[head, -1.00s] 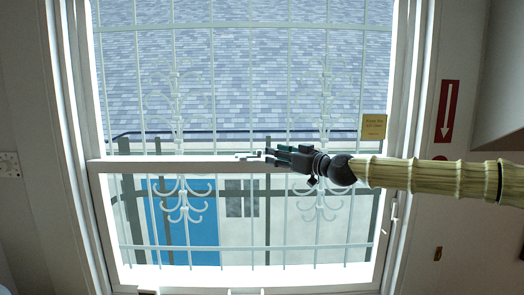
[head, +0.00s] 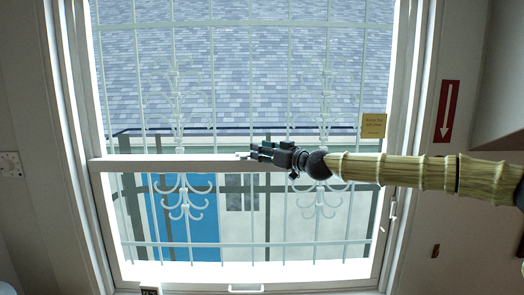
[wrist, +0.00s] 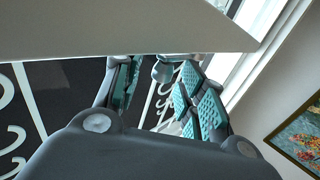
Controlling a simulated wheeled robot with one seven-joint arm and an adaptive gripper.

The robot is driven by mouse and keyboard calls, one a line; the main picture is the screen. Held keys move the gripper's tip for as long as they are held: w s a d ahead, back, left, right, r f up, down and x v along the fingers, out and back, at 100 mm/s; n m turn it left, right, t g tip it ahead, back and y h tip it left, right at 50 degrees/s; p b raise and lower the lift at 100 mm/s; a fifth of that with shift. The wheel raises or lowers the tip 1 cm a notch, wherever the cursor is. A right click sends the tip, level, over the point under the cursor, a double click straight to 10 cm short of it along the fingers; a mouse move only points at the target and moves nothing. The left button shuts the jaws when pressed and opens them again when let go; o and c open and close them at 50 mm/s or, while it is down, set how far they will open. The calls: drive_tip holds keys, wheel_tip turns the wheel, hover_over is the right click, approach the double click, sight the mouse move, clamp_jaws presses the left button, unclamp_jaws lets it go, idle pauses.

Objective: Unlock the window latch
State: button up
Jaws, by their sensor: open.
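The window (head: 133,163) has a white horizontal meeting rail across its middle. The latch (head: 242,155) is a small pale piece on that rail, mostly hidden by my fingers in the head view. My gripper (head: 262,153) is open at the rail, just right of the latch. In the wrist view, a small grey rounded metal piece, apparently the latch (wrist: 162,70), shows under the white rail (wrist: 120,25). It lies between the teal-padded fingers of my gripper (wrist: 155,85). I cannot tell whether a finger touches it.
White bars with scrollwork (head: 184,200) stand behind the glass. A yellow sign (head: 373,126) is on the window's right side, and a red arrow sign (head: 447,112) is on the right wall. A handle (head: 246,290) is at the lower sash edge. A framed picture (wrist: 300,135) hangs at right in the wrist view.

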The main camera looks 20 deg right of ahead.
drive_tip(key=shift+r, duration=0.1)
drive_tip(key=c, duration=0.8)
drive_tip(key=shift+a, duration=0.25)
drive_tip(key=shift+d, duration=0.25)
drive_tip(key=shift+r, duration=0.1)
